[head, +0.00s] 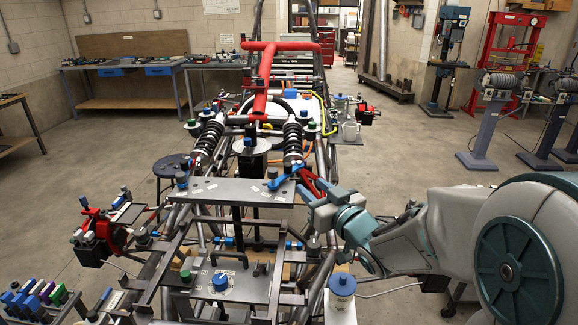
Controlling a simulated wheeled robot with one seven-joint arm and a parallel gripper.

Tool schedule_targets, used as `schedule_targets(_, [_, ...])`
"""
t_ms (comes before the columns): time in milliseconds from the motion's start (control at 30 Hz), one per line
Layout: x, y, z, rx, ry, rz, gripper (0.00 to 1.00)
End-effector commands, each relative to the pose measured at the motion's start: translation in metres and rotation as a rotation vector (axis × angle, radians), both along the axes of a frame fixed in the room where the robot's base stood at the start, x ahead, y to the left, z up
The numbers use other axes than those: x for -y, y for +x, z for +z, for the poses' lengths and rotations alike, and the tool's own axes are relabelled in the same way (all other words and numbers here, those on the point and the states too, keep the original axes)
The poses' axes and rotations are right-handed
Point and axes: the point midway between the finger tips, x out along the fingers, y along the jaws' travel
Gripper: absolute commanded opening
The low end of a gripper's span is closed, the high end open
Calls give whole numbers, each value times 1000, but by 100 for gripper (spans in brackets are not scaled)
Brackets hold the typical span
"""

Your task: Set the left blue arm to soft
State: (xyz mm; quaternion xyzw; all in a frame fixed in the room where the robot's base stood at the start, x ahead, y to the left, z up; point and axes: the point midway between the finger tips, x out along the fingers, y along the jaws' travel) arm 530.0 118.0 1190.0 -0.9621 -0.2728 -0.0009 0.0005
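A blue lever arm (285,177) lies slantwise on the right part of a grey metal plate (225,190) across the tube chassis. Small white labels lie on the plate near it, too small to read. A dark upright knob (181,179) stands at the plate's left end, and I see no clear blue lever there. My gripper (308,190) is at the plate's right end, close to the blue lever arm and red parts (313,180). Its fingertips blend with these parts, so I cannot tell whether it touches the lever or how far it is open.
A red T-shaped bar (267,75) rises behind the plate, with two black coil springs (293,140) below it. A blue-capped container (342,289) stands below my gripper. A red device (100,230) is at the left. The floor to the left is mostly clear.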

Motion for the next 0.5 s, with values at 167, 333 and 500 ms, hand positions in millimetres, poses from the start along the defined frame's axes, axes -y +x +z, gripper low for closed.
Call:
schedule_targets(167, [-17,26,1,-4,0,2,39])
schedule_targets(333, [-32,51,2,-3,1,2,39])
schedule_targets(500, [-47,75,2,-2,0,1,39])
